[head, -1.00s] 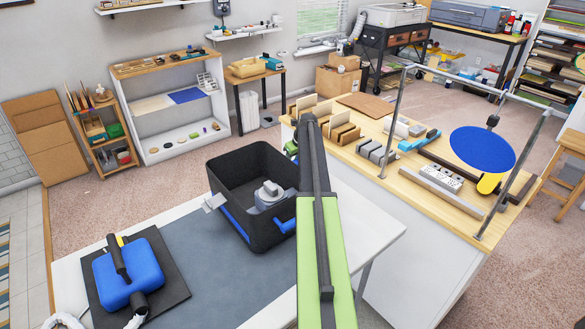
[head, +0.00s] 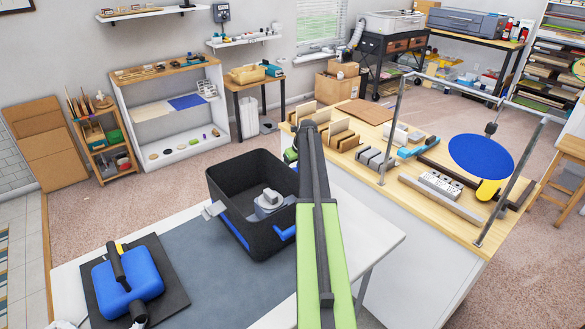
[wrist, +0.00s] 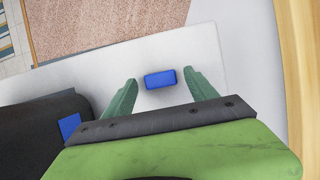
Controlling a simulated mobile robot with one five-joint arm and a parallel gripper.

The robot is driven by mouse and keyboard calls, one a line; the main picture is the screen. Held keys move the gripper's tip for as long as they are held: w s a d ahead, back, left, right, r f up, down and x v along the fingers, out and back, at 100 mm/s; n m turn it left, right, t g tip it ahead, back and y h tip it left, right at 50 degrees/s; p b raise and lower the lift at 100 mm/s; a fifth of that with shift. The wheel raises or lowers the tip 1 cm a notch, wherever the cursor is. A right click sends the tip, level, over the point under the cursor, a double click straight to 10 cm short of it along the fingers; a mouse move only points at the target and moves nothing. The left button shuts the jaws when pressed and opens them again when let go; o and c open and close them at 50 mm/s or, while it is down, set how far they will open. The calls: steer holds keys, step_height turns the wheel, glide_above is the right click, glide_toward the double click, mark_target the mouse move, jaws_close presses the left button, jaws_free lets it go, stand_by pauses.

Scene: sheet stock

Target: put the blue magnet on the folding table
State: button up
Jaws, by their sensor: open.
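The blue magnet (wrist: 160,79) is a small rectangular block. In the wrist view it lies on the white top of the folding table (wrist: 205,50), between my finger tips. My gripper (wrist: 161,75) is open, with one green finger on each side of the magnet and a gap visible on both sides. In the head view the white folding table (head: 375,238) stands in front, partly under a grey mat. There the magnet and my fingers are hidden behind my green arm.
A black bin (head: 235,185) with a grey device inside stands on the table, left of my arm; its dark side also shows in the wrist view (wrist: 40,140). A blue press (head: 128,283) sits front left. A wood-topped counter (head: 400,180) with tools stands right.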

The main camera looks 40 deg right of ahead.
steer(key=p+v, duration=1)
steer(key=v, duration=0.1)
steer(key=shift+r, duration=0.25)
steer(key=shift+s, duration=0.15)
